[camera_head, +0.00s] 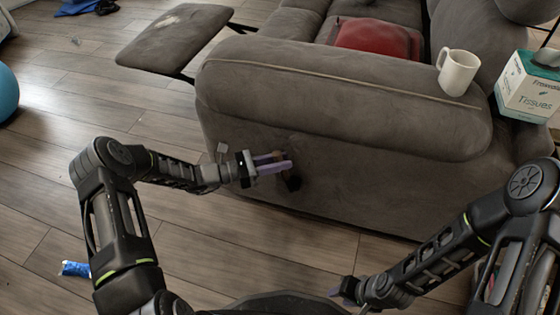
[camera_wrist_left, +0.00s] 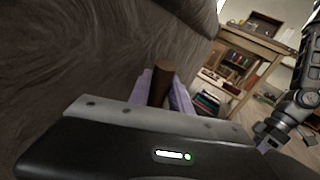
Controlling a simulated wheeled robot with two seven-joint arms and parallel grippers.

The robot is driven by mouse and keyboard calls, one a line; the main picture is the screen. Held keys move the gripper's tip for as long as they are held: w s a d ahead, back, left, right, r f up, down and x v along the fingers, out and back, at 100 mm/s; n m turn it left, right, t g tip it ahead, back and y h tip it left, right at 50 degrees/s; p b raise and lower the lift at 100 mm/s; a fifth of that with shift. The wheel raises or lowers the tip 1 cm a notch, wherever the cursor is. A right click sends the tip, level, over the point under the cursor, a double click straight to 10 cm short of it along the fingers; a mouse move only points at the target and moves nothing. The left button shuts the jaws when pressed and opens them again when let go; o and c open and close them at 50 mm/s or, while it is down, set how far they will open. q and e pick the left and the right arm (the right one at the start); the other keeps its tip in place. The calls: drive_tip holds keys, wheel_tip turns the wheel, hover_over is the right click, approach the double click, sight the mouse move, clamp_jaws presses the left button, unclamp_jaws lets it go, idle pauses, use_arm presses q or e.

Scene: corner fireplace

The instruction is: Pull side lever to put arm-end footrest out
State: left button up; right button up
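The grey couch's footrest (camera_head: 175,38) stands out at its arm end, level, on dark metal links. The brown side lever (camera_head: 291,182) sticks out of the arm's outer side. My left gripper (camera_head: 274,163) is at the lever, and its purple fingers lie close on both sides of it. In the left wrist view the lever (camera_wrist_left: 161,84) stands between the fingers, with no clear gap. The lever's base is partly hidden. My right gripper (camera_head: 343,290) is low, near the bottom edge, away from the couch; its fingers are too small to read.
A white mug (camera_head: 457,72) stands on the couch arm (camera_head: 340,95). A tissue box (camera_head: 530,88) is beside it at the right. A red cushion (camera_head: 378,38) lies on the seat.

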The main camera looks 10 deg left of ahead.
use_arm(q)
clamp_jaws()
idle(0.9)
use_arm(e)
drive_tip(key=shift+r, duration=0.1)
